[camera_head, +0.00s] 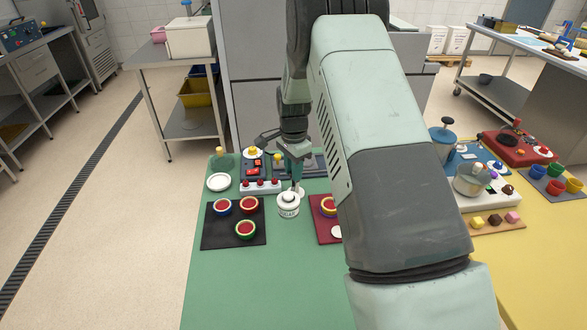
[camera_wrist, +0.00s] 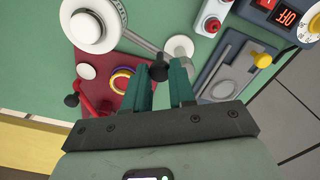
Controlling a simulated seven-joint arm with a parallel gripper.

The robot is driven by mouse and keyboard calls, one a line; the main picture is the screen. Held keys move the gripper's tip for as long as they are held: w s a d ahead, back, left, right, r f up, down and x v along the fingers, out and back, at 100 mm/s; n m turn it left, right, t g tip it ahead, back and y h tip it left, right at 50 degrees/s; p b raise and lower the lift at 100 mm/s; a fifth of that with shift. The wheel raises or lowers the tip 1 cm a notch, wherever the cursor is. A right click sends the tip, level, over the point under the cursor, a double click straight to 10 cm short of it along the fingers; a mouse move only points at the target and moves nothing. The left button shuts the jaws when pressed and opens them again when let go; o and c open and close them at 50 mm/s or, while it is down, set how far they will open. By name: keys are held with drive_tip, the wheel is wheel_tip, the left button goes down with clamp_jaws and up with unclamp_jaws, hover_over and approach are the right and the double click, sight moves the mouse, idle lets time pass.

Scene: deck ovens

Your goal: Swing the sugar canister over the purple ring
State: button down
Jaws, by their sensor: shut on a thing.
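The sugar canister (camera_head: 288,205) is a round white pot with a lid knob, standing upright near the middle of the green table. In the wrist view the canister (camera_wrist: 88,28) is at the upper left, with a grey bar (camera_wrist: 142,38) running from it toward a white disc (camera_wrist: 180,46). The purple ring (camera_wrist: 121,78) lies with a yellow ring on a dark red mat (camera_wrist: 103,62); the canister is beside the rings, not over them. My gripper (camera_wrist: 163,70) is shut on a black knob (camera_wrist: 158,71) near the bar's end. In the head view my gripper (camera_head: 297,178) is just behind the canister.
A black mat (camera_head: 218,237) with several ringed red discs lies left of the canister. A control box with red buttons (camera_head: 260,186) stands close behind. A red lever with a black knob (camera_wrist: 72,100) crosses the red mat. My arm hides much of the right side.

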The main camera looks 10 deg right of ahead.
drive_tip(key=shift+d, duration=0.1)
drive_tip(key=shift+w+d+n, duration=0.2)
drive_tip(key=shift+d+n, duration=0.5)
drive_tip(key=shift+n, duration=1.35)
drive_tip(key=shift+w+d+n, duration=0.15)
drive_tip(key=shift+d+n, duration=0.55)
drive_tip(key=shift+n, duration=1.4)
drive_tip(key=shift+w+d+n, duration=0.2)
drive_tip(key=shift+d+n, duration=0.5)
drive_tip(key=shift+n, duration=1.35)
drive_tip(key=c, duration=0.9)
unclamp_jaws()
drive_tip(key=shift+c, duration=0.2)
wheel_tip(320, 180, up, 11)
